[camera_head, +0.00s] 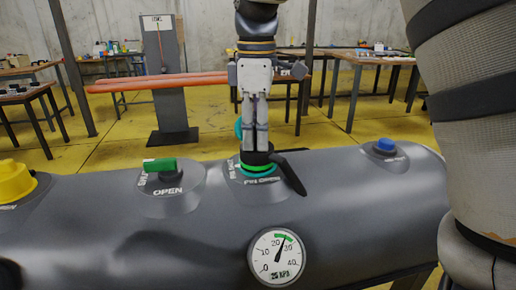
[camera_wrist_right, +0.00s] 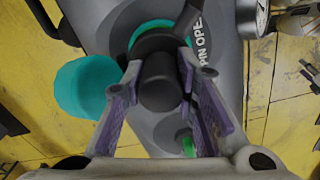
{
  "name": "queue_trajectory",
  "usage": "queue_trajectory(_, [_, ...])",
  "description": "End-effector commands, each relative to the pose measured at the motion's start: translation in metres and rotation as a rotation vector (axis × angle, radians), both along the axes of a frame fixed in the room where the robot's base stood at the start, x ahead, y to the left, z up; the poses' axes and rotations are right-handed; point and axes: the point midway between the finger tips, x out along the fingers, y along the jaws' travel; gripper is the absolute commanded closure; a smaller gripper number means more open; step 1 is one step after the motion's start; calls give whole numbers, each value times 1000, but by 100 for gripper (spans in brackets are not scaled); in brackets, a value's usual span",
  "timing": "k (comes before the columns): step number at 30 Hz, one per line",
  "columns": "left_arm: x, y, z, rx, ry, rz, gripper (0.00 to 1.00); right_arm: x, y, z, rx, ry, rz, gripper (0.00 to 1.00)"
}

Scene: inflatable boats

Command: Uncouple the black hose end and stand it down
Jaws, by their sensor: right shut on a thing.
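The black hose end (camera_head: 258,158) sits upright at the valve marked PIN OPEN on the grey tube (camera_head: 350,215). A black lever-like arm (camera_head: 290,176) sticks out from it to the lower right. A green and teal ring (camera_head: 259,171) shows around its base. My right gripper (camera_head: 255,148) points down and is shut on the hose end, whose round black top (camera_wrist_right: 158,82) shows between the purple-padded fingers in the wrist view. I cannot tell whether it is still coupled to the valve. My left gripper is not in view.
A pressure gauge (camera_head: 276,257) on the tube reads about 25 kPa. A green valve handle (camera_head: 160,165) marked OPEN, a yellow cap (camera_head: 14,181) and a blue knob (camera_head: 385,145) stand along the tube. A round teal piece (camera_wrist_right: 88,88) is beside the valve. Work tables stand behind.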

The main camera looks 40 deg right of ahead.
Motion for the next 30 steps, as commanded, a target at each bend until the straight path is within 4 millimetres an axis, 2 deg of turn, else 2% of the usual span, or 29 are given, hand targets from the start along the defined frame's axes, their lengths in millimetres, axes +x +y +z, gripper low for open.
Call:
queue_trajectory(3, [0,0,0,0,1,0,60,0,1,-1,8,0,244,100])
queue_trajectory(6, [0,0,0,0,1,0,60,0,1,-1,4,2,333,100])
queue_trajectory(30, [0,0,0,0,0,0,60,0,0,11,1,1,324,100])
